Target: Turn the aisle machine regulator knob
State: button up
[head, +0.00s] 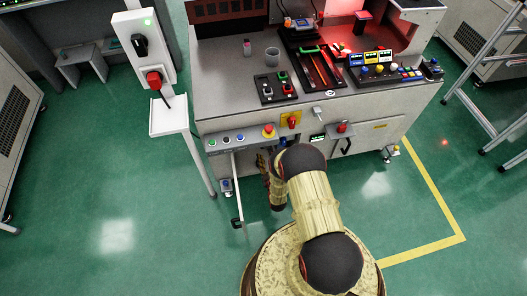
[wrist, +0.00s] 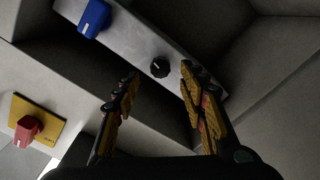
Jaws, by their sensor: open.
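A small round black knob (wrist: 160,67) with a pale pointer mark sits on a light grey panel strip (wrist: 135,45) in the wrist view. It appears in the gap between the fingertips of my open gripper (wrist: 160,74), which look short of it; I cannot tell the exact distance. Nothing is held. In the head view my gripper (head: 266,170) is low at the front of the grey machine (head: 225,105), partly hidden by my arm. I cannot pick out the black knob there.
In the wrist view a blue switch (wrist: 94,18) is on the same strip, and a red switch (wrist: 27,130) on a yellow plate is at lower left. In the head view a white stand (head: 180,118) is left of the machine and a ladder (head: 490,75) far right. Green floor at left is clear.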

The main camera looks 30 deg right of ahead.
jog(key=shift+b+x, duration=0.5)
jog(key=shift+x, duration=1.55)
grip_shut()
